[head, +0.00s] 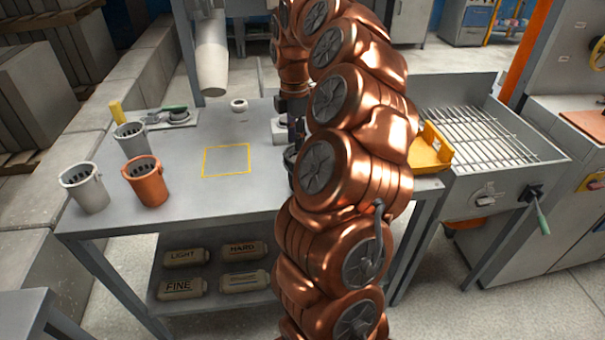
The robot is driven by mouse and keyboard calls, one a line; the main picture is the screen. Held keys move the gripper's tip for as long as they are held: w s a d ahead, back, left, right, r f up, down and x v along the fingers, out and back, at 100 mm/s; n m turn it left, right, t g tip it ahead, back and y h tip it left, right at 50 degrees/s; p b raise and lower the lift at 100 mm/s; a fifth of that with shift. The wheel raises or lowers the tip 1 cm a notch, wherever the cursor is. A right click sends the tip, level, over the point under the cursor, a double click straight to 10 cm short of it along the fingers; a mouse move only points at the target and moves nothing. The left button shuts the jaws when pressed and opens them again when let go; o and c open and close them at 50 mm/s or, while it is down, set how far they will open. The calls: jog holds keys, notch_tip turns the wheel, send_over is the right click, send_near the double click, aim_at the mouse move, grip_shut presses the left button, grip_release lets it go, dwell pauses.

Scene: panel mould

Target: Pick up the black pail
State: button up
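A dark shape (289,158), which looks like the edge of the black pail, shows on the grey table (250,195) at the left side of my copper arm. Most of it is hidden behind the arm. My gripper (297,132) points down just above and beside this dark shape. It is largely covered by my arm links, so its fingers and any contact with the pail cannot be made out.
A white pail (84,188), a grey pail (131,140) and an orange pail (147,182) stand at the table's left. A yellow square outline (227,160) marks bare tabletop. A yellow tray (430,150) lies at the right. Labelled bags (184,288) fill the lower shelf.

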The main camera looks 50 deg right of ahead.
jog(key=shift+s+d+f, duration=0.15)
jog(key=shift+d+f, duration=0.2)
jog(key=shift+d, duration=0.35)
jog(key=shift+f, duration=1.15)
jog(key=shift+a+f+p, duration=0.25)
jog(key=shift+f+p, duration=0.3)
jog(key=shift+f, duration=0.55)
jog(key=shift+a+f+p, duration=0.25)
jog(key=shift+f+p, duration=0.3)
jog(key=shift+f, duration=1)
grip_shut()
